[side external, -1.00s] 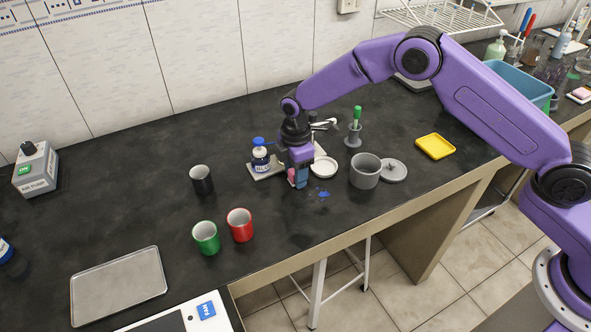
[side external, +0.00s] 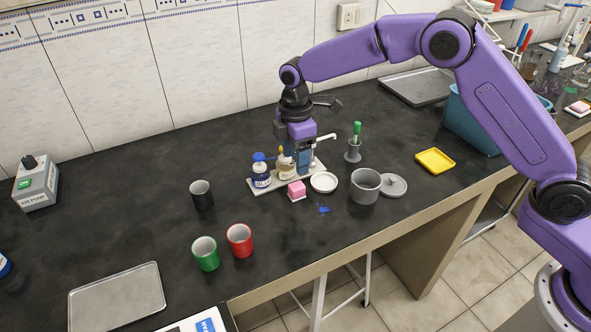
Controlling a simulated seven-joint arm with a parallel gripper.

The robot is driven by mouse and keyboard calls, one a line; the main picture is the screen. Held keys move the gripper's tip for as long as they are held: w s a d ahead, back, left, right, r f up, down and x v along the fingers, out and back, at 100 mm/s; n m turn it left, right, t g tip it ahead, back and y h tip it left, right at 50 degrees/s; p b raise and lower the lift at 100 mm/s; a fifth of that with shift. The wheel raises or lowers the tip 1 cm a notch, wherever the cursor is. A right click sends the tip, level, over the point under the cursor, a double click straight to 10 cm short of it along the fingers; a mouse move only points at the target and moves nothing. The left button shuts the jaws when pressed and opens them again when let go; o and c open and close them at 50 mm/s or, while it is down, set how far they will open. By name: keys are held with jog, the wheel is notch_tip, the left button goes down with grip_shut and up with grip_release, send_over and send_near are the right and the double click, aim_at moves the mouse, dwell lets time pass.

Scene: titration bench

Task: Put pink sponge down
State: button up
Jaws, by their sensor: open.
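The pink sponge (side external: 297,188) sits low at the front edge of the light tray (side external: 262,186), just left of a white round dish (side external: 323,181). It looks pink on top with a pale lower layer. My gripper (side external: 303,168) is open and empty, pointing down behind the sponge and apart from it. Its fingertips are close to the tray's right part, near a small bottle with a yellow top (side external: 286,163). A blue-capped bottle (side external: 261,171) stands on the tray's left part. A small blue spill (side external: 324,209) lies on the bench in front of the sponge.
A grey pot (side external: 365,186), its lid (side external: 393,185) and a holder with a green-handled tool (side external: 354,145) stand to the right. Black (side external: 202,195), red (side external: 239,241) and green (side external: 206,254) cups stand left and front. The yellow tray (side external: 435,161) is empty. The bench behind the bottles is clear.

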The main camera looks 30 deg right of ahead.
jog(key=shift+r, duration=0.95)
jog(key=s+d+r+m, duration=0.1)
jog(key=s+d+r, duration=0.25)
jog(key=s, duration=0.55)
jog(key=s+d+r+m, duration=0.15)
jog(key=s+r, duration=0.25)
jog(key=s, duration=0.5)
jog(key=s+d+m, duration=0.3)
jog(key=s+d, duration=1.2)
jog(key=s, duration=0.5)
jog(key=shift+f, duration=0.2)
jog(key=shift+w, duration=0.1)
jog(key=shift+o, duration=0.9)
